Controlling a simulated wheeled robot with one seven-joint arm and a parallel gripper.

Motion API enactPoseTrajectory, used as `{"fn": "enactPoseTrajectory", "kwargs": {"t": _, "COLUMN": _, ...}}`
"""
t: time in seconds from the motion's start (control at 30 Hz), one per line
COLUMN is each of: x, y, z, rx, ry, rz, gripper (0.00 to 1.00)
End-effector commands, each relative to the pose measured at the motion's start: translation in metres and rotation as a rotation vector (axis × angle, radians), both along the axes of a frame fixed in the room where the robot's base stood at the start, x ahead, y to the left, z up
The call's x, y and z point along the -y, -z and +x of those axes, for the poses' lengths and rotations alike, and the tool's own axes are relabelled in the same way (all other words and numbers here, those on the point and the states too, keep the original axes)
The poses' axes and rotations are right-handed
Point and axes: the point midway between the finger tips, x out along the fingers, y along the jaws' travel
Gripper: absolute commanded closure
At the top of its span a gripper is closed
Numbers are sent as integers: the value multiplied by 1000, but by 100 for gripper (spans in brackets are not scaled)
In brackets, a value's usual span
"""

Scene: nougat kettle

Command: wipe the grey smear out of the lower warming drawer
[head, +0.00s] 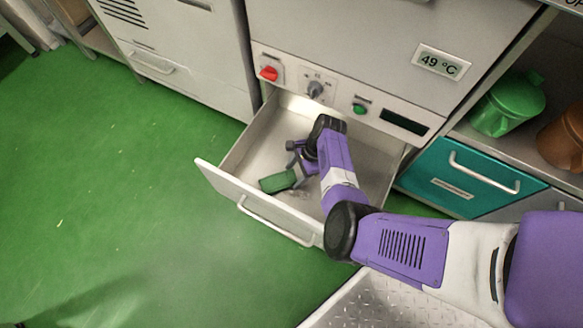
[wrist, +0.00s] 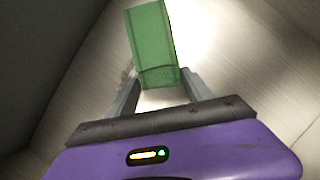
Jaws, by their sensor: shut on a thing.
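The lower warming drawer (head: 257,143) is pulled open below the control panel, with a bare metal floor. My gripper (head: 290,176) reaches down inside it, towards the front wall. It is shut on a green block-like pad (head: 277,181), which is low in the drawer. In the wrist view the pad (wrist: 152,40) sticks out from between my two fingers (wrist: 158,82). A faint grey smear (head: 299,194) shows on the drawer floor beside the pad, partly hidden by my gripper. I cannot tell whether the pad touches the floor.
The drawer front has a bar handle (head: 275,220). Above are a red switch (head: 269,73), a dial (head: 315,89) and a green button (head: 359,108). A teal drawer (head: 470,178) is shut at right, below a green pot (head: 508,104). Green floor is clear at left.

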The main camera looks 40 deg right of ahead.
Motion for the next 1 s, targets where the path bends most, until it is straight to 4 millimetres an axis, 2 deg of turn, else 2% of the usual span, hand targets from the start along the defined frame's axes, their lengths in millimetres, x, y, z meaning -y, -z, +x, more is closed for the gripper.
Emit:
{"fn": "enactPoseTrajectory", "kwargs": {"t": 0.4, "x": 12, "y": 1, "z": -28, "rx": -4, "ry": 1, "rz": -1, "gripper": 73}}
{"fn": "enactPoseTrajectory", "kwargs": {"t": 0.67, "x": 15, "y": 3, "z": -36, "rx": -4, "ry": -1, "rz": -3, "gripper": 73}}
{"fn": "enactPoseTrajectory", "kwargs": {"t": 1.0, "x": 25, "y": 2, "z": -62, "rx": -8, "ry": 0, "rz": -4, "gripper": 73}}
